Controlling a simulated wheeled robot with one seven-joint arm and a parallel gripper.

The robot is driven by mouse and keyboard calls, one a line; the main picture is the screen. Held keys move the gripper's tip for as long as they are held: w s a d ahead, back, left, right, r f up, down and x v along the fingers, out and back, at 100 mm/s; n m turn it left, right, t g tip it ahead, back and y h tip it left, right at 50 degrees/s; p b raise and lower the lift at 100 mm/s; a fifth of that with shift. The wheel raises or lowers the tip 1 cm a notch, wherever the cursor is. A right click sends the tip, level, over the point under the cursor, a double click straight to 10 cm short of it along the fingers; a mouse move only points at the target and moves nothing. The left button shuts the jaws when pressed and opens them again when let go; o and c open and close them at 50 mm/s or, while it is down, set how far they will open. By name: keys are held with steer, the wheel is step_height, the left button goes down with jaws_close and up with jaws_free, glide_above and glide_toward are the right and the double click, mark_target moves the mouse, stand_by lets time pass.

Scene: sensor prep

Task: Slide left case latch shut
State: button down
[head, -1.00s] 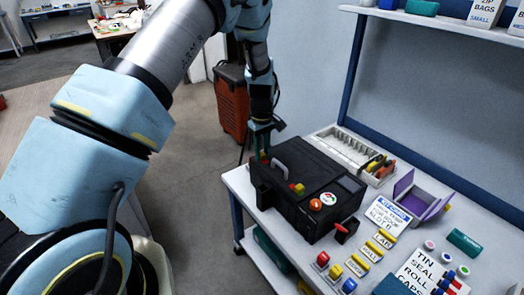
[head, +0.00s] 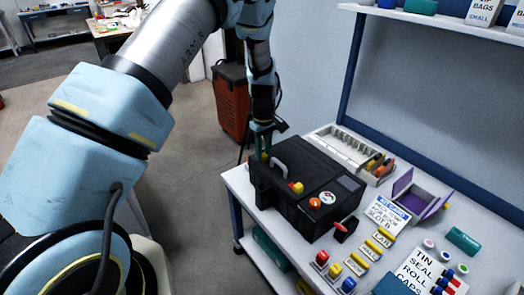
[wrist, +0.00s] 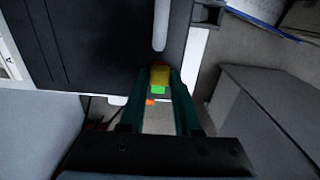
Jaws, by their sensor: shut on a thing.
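The black case (head: 312,205) lies on the white bench with its grey handle (head: 280,170) on the side near my arm. My gripper (head: 263,150) points down at the far-left end of that side. In the wrist view my gripper (wrist: 160,78) has its green fingers on both sides of the yellow left latch (wrist: 160,74) and is shut on it. A green mark (wrist: 158,90) and an orange mark (wrist: 150,102) show beside the latch. The latch's underside is hidden.
A grey divided tray (head: 345,150) stands behind the case, and a purple open box (head: 425,195) to its right. A red-handled part (head: 345,228) sits at the case's front right. Coloured blocks and labels lie nearer the bench's front.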

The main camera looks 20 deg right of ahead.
mark_target(264, 155)
steer(key=shift+s, duration=0.2)
steer(key=c, duration=0.6)
jaws_free()
step_height(264, 155, up, 11)
steer(key=b, duration=0.1)
steer(key=shift+b, duration=0.4)
steer(key=shift+f, duration=0.1)
